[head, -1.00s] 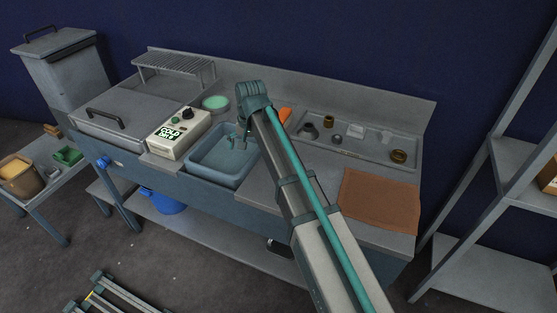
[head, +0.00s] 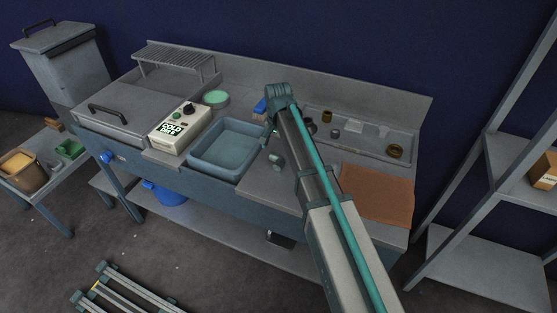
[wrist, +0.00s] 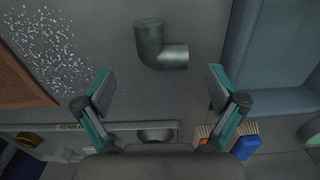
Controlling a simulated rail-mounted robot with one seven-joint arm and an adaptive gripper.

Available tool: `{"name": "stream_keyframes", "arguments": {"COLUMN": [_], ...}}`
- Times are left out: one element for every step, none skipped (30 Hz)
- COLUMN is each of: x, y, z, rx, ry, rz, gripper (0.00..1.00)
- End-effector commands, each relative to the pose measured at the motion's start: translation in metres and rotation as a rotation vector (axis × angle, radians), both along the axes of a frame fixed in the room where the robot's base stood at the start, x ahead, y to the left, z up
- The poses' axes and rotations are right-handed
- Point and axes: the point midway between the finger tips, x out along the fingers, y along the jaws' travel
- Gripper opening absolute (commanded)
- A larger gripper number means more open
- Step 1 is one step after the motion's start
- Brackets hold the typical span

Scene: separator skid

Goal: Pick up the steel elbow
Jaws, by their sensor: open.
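The steel elbow (wrist: 160,48) is a dark grey bent pipe lying on the grey counter. In the wrist view it is at the top middle, beyond the fingertips and apart from them. My gripper (wrist: 158,88) is open and empty, its two fingers spread wide. In the head view the elbow (head: 277,161) lies on the counter just right of the sink basin. My gripper there (head: 269,136) is above the counter near the elbow, partly hidden by my arm.
The blue-grey sink basin (head: 226,150) is left of the elbow. A brown mat (head: 378,194) lies to the right. A shallow tray (head: 375,147) with several fittings runs along the back. A blue and orange item (wrist: 243,147) is near the basin. White specks (wrist: 55,50) cover the counter beside the mat.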

Motion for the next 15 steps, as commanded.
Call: {"name": "stream_keyframes", "arguments": {"x": [-0.001, -0.001, -0.001, -0.001, -0.001, -0.001, -0.001, 0.000, -0.001, 0.000, 0.000, 0.000, 0.000, 0.000, 0.000], "y": [0.000, 0.001, 0.001, 0.002, 0.002, 0.003, 0.003, 0.003, 0.003, 0.003, 0.003, 0.003, 0.003, 0.003, 0.003], "z": [-0.003, -0.006, -0.010, -0.014, -0.017, -0.022, -0.026, -0.030, -0.034, -0.037, -0.039, -0.042, -0.043, -0.044, -0.045], "rx": [-0.001, -0.001, -0.001, -0.001, -0.001, -0.001, -0.001, -0.001, -0.001, 0.000, -0.001, 0.000, 0.000, 0.000, 0.000], "ry": [0.003, 0.003, 0.003, 0.003, 0.004, 0.003, 0.003, 0.003, 0.003, 0.002, 0.001, 0.001, 0.001, 0.000, 0.000], "rz": [0.000, 0.000, 0.000, 0.000, 0.000, 0.001, 0.000, 0.000, 0.000, 0.000, 0.000, 0.000, 0.000, 0.000, 0.000], "gripper": [0.95, 0.95, 0.95, 0.95, 0.95, 0.95, 0.95, 0.95, 0.95, 0.95, 0.95, 0.95, 0.95, 0.95, 0.95]}}
